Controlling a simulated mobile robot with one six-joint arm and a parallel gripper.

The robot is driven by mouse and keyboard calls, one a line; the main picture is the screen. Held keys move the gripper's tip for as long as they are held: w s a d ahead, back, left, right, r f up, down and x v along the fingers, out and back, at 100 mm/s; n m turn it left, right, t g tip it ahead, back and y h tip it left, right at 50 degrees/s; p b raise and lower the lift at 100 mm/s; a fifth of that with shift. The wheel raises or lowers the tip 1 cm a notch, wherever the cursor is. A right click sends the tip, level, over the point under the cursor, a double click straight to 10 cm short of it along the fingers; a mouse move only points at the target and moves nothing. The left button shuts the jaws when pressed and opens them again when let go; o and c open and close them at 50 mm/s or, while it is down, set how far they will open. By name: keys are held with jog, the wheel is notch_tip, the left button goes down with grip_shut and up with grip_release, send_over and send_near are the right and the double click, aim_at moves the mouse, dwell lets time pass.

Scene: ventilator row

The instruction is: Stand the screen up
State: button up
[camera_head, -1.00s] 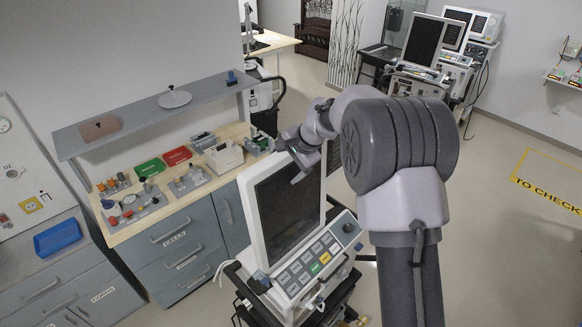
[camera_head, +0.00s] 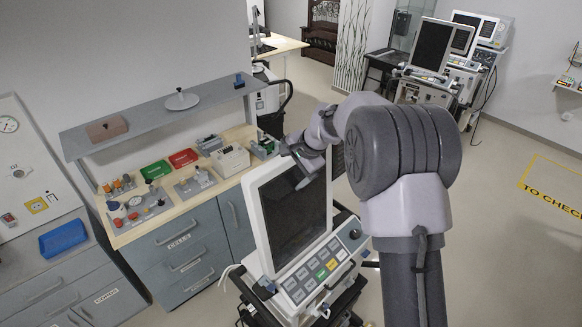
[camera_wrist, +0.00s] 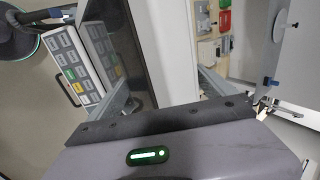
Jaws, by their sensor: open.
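The screen (camera_head: 290,212) is a dark panel in a white frame, rising behind a sloped control panel (camera_head: 322,268) with grey, green and yellow keys. It seems to lean back somewhat; the exact angle is hard to tell. My gripper (camera_head: 306,172) is at the screen's upper edge. In the wrist view my gripper (camera_wrist: 170,95) is open, one finger on the dark face side and the other behind the white frame (camera_wrist: 165,45). The screen's edge lies between the fingers, and contact is unclear. The screen's back is hidden in the head view.
A workbench (camera_head: 150,228) with a raised shelf (camera_head: 150,115) and small parts stands close to the left. A blue tray (camera_head: 63,237) lies on a cabinet at far left. More ventilators (camera_head: 432,60) stand at the back. The floor (camera_head: 490,230) at right is open.

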jog(key=b+v, duration=0.2)
jog(key=v, duration=1.6)
jog(key=s+f+n+h+b, duration=0.1)
jog(key=s+f+n+b, duration=0.2)
jog(key=s+f+b, duration=1.3)
jog(key=s+a+f+n+t+h+b, duration=0.1)
jog(key=s+f+n+b, duration=0.1)
jog(key=s+f+b, duration=1.5)
notch_tip(320, 180, down, 8)
jog(key=b, duration=0.4)
jog(key=shift+s+a+r+n, duration=0.2)
jog(key=shift+n, duration=0.2)
